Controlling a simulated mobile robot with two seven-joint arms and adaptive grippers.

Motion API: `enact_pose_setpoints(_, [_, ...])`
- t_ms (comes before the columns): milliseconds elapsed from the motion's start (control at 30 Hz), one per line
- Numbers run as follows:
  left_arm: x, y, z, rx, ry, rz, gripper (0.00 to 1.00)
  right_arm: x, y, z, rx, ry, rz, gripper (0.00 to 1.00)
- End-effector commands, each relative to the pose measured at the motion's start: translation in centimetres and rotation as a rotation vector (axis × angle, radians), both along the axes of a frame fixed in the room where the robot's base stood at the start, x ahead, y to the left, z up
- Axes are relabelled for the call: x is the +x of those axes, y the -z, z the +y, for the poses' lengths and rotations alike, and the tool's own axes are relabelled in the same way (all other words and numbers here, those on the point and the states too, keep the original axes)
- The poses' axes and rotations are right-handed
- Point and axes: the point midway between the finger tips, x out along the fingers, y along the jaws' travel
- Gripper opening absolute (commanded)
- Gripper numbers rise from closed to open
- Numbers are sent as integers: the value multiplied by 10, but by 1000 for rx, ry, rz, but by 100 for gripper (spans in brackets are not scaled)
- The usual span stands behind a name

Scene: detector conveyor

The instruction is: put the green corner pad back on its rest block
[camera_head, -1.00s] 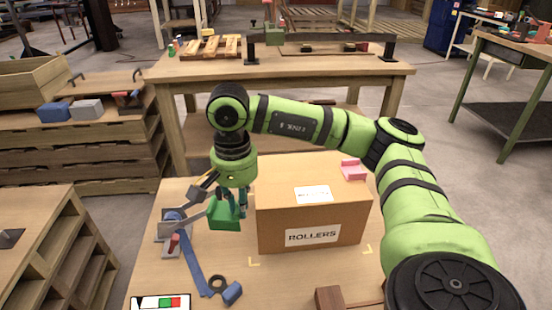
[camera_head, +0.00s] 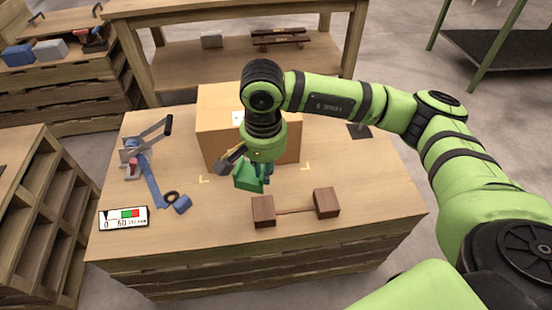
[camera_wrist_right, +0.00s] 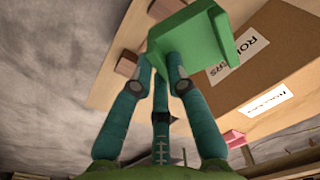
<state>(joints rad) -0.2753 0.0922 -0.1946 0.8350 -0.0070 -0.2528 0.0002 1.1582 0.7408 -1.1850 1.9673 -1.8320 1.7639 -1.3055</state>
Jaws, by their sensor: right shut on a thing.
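My right gripper (camera_head: 258,184) is shut on the green corner pad (camera_head: 248,175). It holds the pad in front of the cardboard box. The right wrist view shows the L-shaped pad (camera_wrist_right: 190,40) at the fingertips of the gripper (camera_wrist_right: 164,65). Two brown wooden blocks, a left one (camera_head: 262,212) and a right one (camera_head: 326,203), stand on the table in front of the box, joined by a thin bar. The pad is above and behind the left block, apart from it. Both block tops are empty. My left gripper is not in view.
The cardboard box (camera_head: 218,140) stands close behind the pad. A pink pad (camera_wrist_right: 234,139) shows beside the box in the wrist view. A strap tool (camera_head: 135,160) with a blue strap (camera_head: 153,188) and a gauge card (camera_head: 123,218) lie left. The table's front (camera_head: 210,245) is clear.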

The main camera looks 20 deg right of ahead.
Motion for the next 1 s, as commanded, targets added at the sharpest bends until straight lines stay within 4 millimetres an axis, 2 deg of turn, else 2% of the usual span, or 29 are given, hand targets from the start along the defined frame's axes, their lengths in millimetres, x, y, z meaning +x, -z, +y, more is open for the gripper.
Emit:
enact_pose_setpoints(33, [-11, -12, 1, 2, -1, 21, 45, 1, -6, 5, 6, 91, 5, 0])
enact_pose_setpoints(300, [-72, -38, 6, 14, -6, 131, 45, 5, -1, 23, 17, 709, 12, 0])
enact_pose_setpoints(500, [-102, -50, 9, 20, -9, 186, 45, 4, 7, 31, 17, 1031, 16, 0])
enact_pose_setpoints(700, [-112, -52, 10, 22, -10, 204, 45, 4, 11, 32, 16, 1151, 15, 0])
enact_pose_setpoints(1000, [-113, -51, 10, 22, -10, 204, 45, 4, 12, 32, 18, 1156, 14, 0])
